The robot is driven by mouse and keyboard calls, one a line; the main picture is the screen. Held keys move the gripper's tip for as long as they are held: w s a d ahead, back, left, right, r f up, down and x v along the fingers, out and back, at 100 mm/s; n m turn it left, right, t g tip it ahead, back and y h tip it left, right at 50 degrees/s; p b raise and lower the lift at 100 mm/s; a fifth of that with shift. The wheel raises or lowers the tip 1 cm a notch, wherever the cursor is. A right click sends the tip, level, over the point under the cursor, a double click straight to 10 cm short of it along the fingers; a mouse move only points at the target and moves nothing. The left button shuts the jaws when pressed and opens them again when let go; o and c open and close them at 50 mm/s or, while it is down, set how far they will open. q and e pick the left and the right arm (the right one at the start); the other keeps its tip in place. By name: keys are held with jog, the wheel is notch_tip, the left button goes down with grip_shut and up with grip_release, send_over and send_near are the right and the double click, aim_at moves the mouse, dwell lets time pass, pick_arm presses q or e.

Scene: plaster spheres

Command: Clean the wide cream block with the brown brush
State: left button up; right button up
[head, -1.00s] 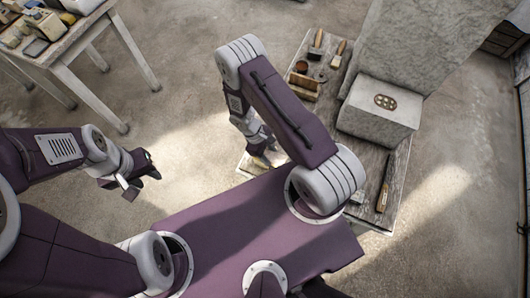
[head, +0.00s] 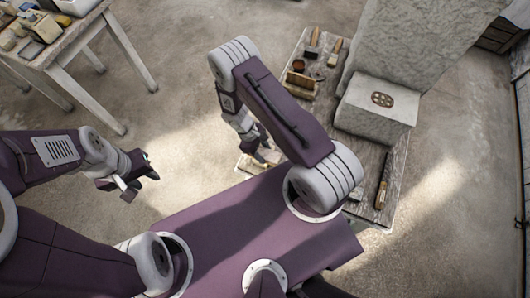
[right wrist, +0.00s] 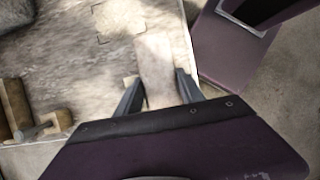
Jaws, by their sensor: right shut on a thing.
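My right gripper (right wrist: 160,92) is shut on a pale tan, flat-sided piece (right wrist: 154,62) over the near left end of the workbench. Its fingers grip both sides of the piece; I cannot tell whether this is the brush or the cream block. In the head view my right gripper (head: 262,155) is partly hidden by my arm. A pale cream patch (right wrist: 120,18) lies beyond the piece among dark corner marks. Brushes stand out on the bench: a brown one (head: 313,42), another beside it (head: 335,52), and a dark-handled one (head: 382,186). My left gripper (head: 140,178) hangs over the floor, away from the bench.
A large grey plaster block (head: 375,108) with a holed oval plate stands on the workbench (head: 392,150), before a tall grey slab (head: 425,40). A wooden clamp-like tool (right wrist: 30,115) lies left of my right gripper. Another table (head: 60,55) with blocks stands upper left. Floor between is clear.

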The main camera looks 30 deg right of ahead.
jog(key=shift+w+a+f, duration=0.15)
jog(key=shift+w+a, duration=0.3)
jog(key=shift+w, duration=0.1)
jog(key=shift+w+a, duration=0.2)
jog(key=shift+a, duration=0.05)
jog(key=shift+s+d+r+p, duration=0.65)
jog(key=shift+s+r+p, duration=0.1)
jog(key=shift+r, duration=0.15)
jog(key=shift+s+d, duration=0.15)
jog(key=shift+f, duration=0.25)
jog(key=shift+f+b, duration=0.6)
jog(key=shift+b, duration=0.15)
